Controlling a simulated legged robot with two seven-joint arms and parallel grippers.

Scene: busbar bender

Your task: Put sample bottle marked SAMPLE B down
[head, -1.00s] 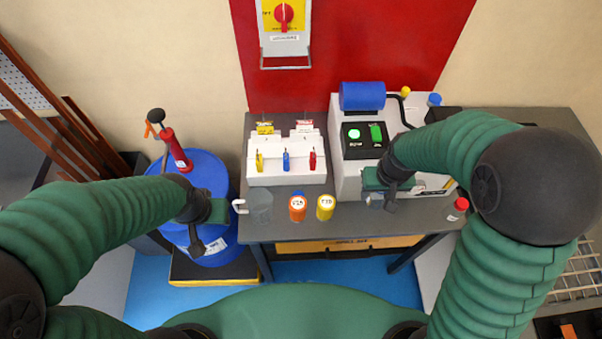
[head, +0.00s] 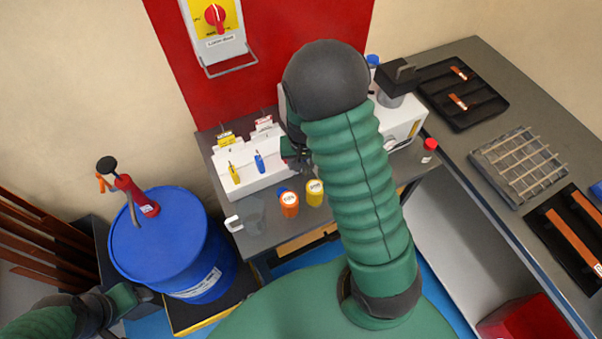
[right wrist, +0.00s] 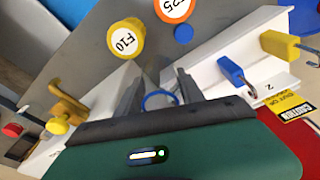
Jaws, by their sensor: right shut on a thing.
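My right gripper (head: 296,152) is at the right end of the white rack (head: 250,178), partly hidden by my right arm. In the right wrist view its fingers (right wrist: 160,98) are shut on a clear vessel with a blue ring (right wrist: 158,101), seen from above. I take it for the sample bottle; no SAMPLE B marking is readable, and I cannot tell whether it touches the bench. My left gripper (head: 125,298) is low at the left, beside the blue drum (head: 165,245); its jaws cannot be made out.
Orange-topped (head: 289,200) and yellow-topped (head: 314,189) containers, a small blue round thing (head: 282,191) and a clear jug (head: 246,217) stand on the grey bench. A red-capped bottle (head: 429,148) is near its right edge. A wire rack (head: 518,165) and black trays (head: 462,90) lie on the right table.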

